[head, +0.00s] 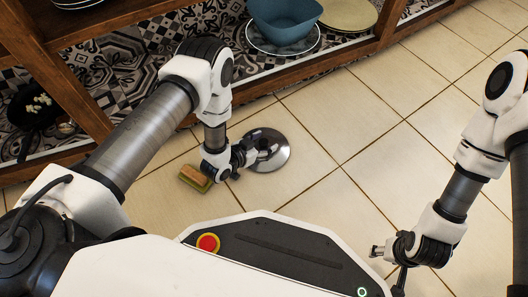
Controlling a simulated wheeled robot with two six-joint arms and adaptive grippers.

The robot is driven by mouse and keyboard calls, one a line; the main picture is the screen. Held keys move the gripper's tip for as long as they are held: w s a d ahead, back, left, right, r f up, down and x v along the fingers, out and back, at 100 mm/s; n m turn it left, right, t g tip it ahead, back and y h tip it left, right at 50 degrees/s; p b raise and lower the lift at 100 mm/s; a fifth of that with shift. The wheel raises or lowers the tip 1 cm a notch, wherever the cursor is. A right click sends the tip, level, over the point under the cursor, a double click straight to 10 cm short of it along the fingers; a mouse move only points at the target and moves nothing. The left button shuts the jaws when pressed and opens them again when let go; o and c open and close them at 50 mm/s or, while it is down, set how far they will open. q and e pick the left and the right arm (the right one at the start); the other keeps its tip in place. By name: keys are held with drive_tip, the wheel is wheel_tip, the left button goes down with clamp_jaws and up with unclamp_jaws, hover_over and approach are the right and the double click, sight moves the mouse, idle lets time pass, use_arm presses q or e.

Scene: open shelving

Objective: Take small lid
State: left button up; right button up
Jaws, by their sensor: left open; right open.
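A small round silver lid (272,152) with a dark knob area lies on the tiled floor in front of the shelf. My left gripper (241,157) is low at the lid's left side and overlaps its left edge in the picture. It is open; whether it touches the lid I cannot tell. Part of the lid's left side is hidden behind the gripper. My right gripper (388,262) is open and empty, low at the right, well apart from the lid.
A sponge (194,178) lies on the floor just left of my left gripper. The wooden shelf (340,55) holds a blue bowl (284,22) on a plate, a pale plate (347,13) and a dark pan (36,108).

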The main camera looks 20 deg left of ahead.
use_arm(q)
drive_tip(key=shift+r, duration=0.1)
use_arm(e)
drive_tip(key=shift+r, duration=0.15)
use_arm(q)
clamp_jaws()
drive_tip(key=shift+r, duration=0.1)
